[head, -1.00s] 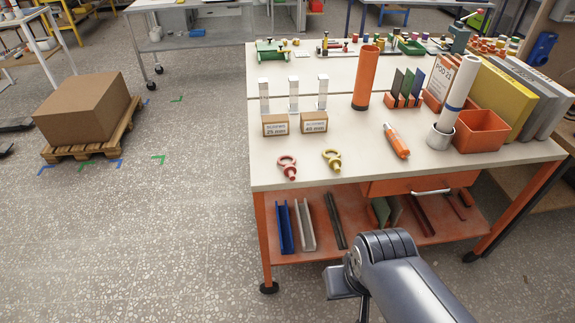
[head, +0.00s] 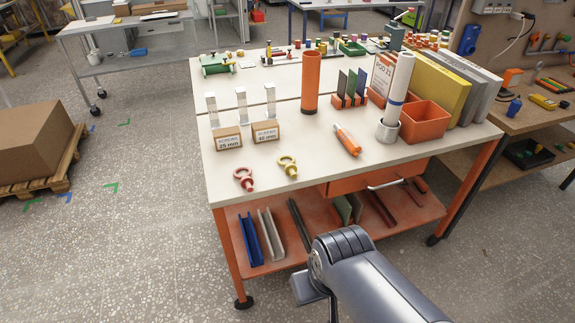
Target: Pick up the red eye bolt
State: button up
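The red eye bolt (head: 244,179) lies on the white top of the workbench (head: 225,167), close to its front left edge. Its ring points away from me and its short shank points toward the front edge. A yellow eye bolt (head: 288,167) lies just to its right, apart from it. My arm shows at the bottom of the head view, in front of the bench and below the level of its top. My gripper cannot be made out, so whether it holds anything does not show.
Two cardboard boxes (head: 227,138) with upright clear pieces stand behind the eye bolts. An orange and white tool (head: 347,139) lies to the right, with an orange tube (head: 311,82) behind. A lower shelf (head: 321,222) holds channel pieces.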

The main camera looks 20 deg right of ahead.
aim_at(246, 182)
jog(key=i+l+u, duration=0.15)
jog(key=i+u, duration=0.25)
jog(key=i+l+u, duration=0.2)
jog(key=u, duration=0.15)
jog(key=i+l+u, duration=0.2)
jog(key=l+u, duration=0.2)
jog(key=j, duration=0.05)
